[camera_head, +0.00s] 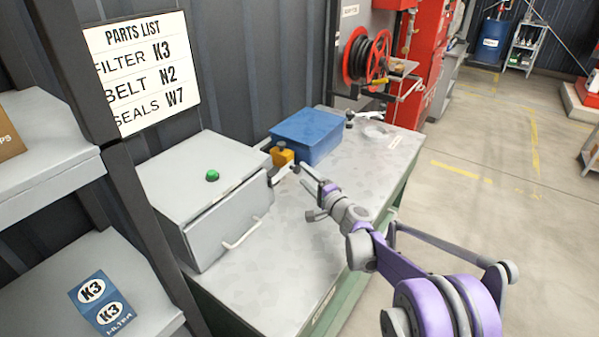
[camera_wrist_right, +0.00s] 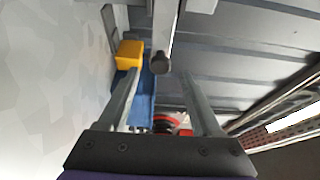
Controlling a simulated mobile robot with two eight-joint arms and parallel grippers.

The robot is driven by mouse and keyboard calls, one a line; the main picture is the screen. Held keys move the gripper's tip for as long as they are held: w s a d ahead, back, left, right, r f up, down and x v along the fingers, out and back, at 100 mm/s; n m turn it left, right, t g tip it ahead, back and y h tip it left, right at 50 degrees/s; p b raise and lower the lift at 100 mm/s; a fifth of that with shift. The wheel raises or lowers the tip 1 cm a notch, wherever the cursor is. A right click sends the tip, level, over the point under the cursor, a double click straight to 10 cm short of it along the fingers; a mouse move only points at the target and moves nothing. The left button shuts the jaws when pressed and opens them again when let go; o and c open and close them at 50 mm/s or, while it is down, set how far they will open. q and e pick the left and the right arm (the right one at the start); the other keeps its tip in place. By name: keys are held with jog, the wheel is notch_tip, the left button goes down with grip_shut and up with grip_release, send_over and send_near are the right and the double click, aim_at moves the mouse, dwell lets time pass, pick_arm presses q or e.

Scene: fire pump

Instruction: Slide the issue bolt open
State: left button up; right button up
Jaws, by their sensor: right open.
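A grey metal box (camera_head: 205,190) with a green button (camera_head: 212,175) on its lid and a front handle (camera_head: 243,233) stands on the bench. At its far right corner is a yellow block (camera_head: 283,156), also in the right wrist view (camera_wrist_right: 129,52). My right gripper (camera_head: 284,171) is by this corner, just in front of the yellow block. In the wrist view the gripper (camera_wrist_right: 159,77) is open, and a grey bar with a dark round knob (camera_wrist_right: 160,62) shows between its fingertips. I cannot tell if this is the issue bolt or if anything touches. My left gripper is not in view.
A blue bin (camera_head: 307,134) stands behind the yellow block on the grey bench top (camera_head: 345,165). A red hose reel (camera_head: 368,57) is beyond the bench. Shelves with a blue K3 filter box (camera_head: 102,303) are at left. The floor at right is clear.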

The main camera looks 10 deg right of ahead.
jog(key=v, duration=0.6)
jog(key=s+a+n+g+p, duration=0.1)
jog(key=s+a+n+g, duration=0.35)
jog(key=s, duration=0.55)
jog(key=s+a+n+g+p, duration=0.1)
jog(key=s+a+n+g, duration=0.3)
jog(key=s, duration=0.6)
jog(key=s+d+f+n+g+h, duration=0.1)
jog(key=s+d+f+n+h, duration=0.1)
jog(key=s, duration=0.8)
jog(key=s+d+f+n+g+h+p, duration=0.1)
jog(key=s+d+f+n+h, duration=0.2)
jog(key=s, duration=0.7)
notch_tip(320, 180, down, 2)
jog(key=d+h, duration=0.1)
jog(key=d, duration=0.1)
jog(key=shift+d+g+h, duration=0.35)
jog(key=shift+d+h, duration=0.05)
